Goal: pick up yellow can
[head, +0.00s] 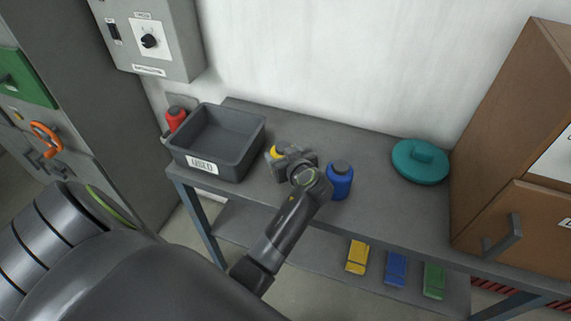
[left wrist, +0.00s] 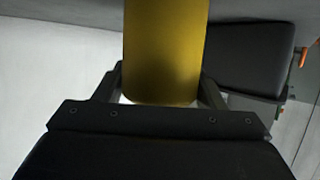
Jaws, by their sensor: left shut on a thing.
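The yellow can (head: 276,152) shows as a small patch behind my left gripper in the head view; the gripper hides most of it. In the left wrist view the yellow can (left wrist: 166,50) fills the middle, between the two fingers. My left gripper (head: 284,157) is shut on the can over the grey bench (head: 340,140); it also shows in the left wrist view (left wrist: 163,85). I cannot tell whether the can touches the bench. My right gripper is not in view.
A blue can (head: 340,182) stands close on the right.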

